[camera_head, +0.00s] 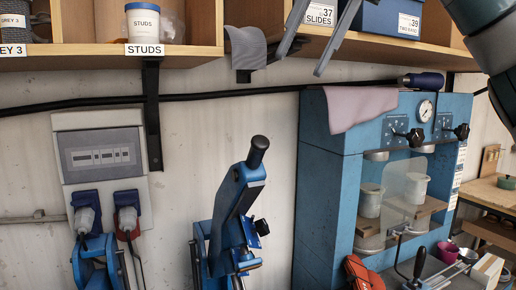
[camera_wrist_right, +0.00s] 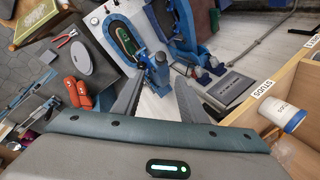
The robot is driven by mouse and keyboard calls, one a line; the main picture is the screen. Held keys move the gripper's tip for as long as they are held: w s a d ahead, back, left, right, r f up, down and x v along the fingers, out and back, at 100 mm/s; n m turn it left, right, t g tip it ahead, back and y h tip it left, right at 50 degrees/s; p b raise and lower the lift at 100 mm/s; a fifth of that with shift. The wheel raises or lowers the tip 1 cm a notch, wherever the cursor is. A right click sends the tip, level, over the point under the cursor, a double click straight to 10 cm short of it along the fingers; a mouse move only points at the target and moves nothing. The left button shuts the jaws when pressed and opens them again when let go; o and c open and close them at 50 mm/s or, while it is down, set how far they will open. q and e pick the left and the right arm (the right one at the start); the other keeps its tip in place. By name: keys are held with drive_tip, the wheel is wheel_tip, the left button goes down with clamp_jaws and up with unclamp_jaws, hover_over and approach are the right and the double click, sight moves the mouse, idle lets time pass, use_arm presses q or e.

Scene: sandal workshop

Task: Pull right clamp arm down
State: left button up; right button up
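The right clamp arm (camera_head: 238,200) is a blue lever with a black handle grip (camera_head: 258,151). It stands raised, tilted a little to the right, on a blue clamp in the lower middle of the head view. My right gripper (camera_head: 298,66) reaches in from the upper right, high above the handle and apart from it. Its two grey fingers are spread and empty. In the wrist view my right gripper (camera_wrist_right: 158,108) also shows open, with a blue clamp (camera_wrist_right: 156,70) beyond the gap between its fingers. My left gripper is out of view.
A second blue clamp (camera_head: 95,265) stands at lower left, below the wall socket box (camera_head: 100,158). A blue press cabinet (camera_head: 325,190) stands to the right. The wooden shelf (camera_head: 110,49) runs across the top, close to my right gripper. Red-orange handles (camera_wrist_right: 76,92) lie on the bench.

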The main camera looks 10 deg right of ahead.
drive_tip(key=f, duration=0.1)
drive_tip(key=b, duration=0.1)
approach(258, 163)
drive_tip(key=p+x, duration=0.1)
drive_tip(key=x, duration=0.3)
drive_tip(key=p+x, duration=0.1)
drive_tip(key=x, duration=0.2)
drive_tip(key=shift+w+a+f, duration=0.15)
drive_tip(key=shift+w+a, duration=0.05)
drive_tip(key=shift+a, duration=0.35)
clamp_jaws()
